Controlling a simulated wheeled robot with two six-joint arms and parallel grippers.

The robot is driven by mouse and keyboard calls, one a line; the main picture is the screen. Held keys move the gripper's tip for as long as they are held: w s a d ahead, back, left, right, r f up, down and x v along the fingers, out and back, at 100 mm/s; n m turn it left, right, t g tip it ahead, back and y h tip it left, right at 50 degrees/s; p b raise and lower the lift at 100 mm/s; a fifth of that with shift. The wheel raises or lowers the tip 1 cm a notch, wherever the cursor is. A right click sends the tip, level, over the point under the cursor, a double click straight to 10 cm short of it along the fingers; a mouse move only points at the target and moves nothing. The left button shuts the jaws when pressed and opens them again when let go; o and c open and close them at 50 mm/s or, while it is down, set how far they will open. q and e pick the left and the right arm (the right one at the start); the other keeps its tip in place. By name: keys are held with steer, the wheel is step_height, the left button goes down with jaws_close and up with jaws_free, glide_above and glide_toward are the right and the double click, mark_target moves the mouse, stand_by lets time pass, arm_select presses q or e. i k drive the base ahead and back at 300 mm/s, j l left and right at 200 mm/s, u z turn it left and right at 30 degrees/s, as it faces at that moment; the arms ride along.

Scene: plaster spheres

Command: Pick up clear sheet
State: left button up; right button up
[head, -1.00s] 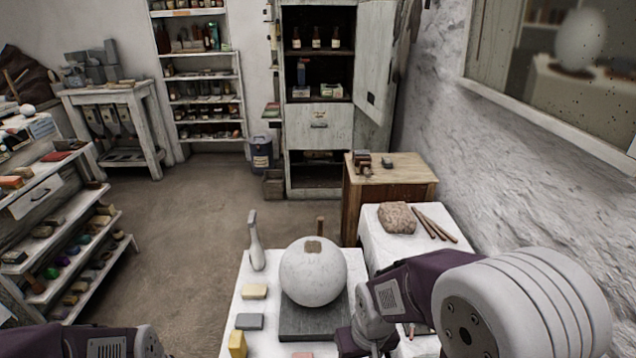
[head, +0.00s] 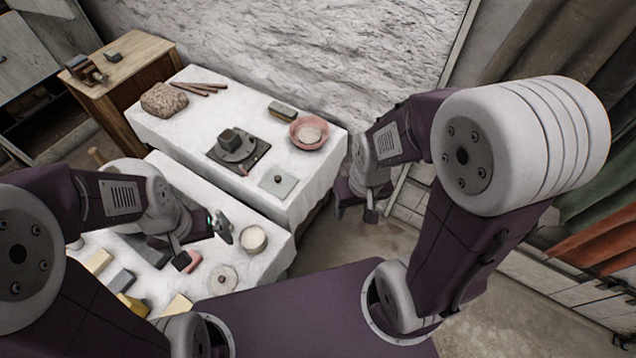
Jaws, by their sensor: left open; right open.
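A pale grey-green square sheet (head: 278,182), which looks like the clear sheet, lies flat near the front right edge of the rear white-covered table (head: 232,190). A small dark spot shows on it. My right gripper (head: 355,211) is open and points down, to the right of the sheet and past the table's edge, apart from it. My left gripper (head: 204,240) is open above the nearer white table, left of and below the sheet in the picture, close to a pink block (head: 188,262).
Near the sheet are a pink bowl (head: 309,133) with white contents, a dark turntable-like plate (head: 238,150) and a small box (head: 282,109). A pale cup (head: 253,239) and several blocks stand on the nearer table. Bare floor lies under my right gripper.

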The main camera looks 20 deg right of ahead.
mark_target(276, 182)
steer(key=j+u, duration=0.15)
steer(key=u, duration=1.8)
steer(key=k+l+z, duration=0.1)
steer(key=z, duration=1.9)
steer(key=i+l+z, duration=0.1)
steer(key=i+l, duration=0.25)
steer(key=l, duration=0.15)
steer(key=i+l, duration=0.35)
steer(key=l, duration=0.15)
steer(key=k+z, duration=0.05)
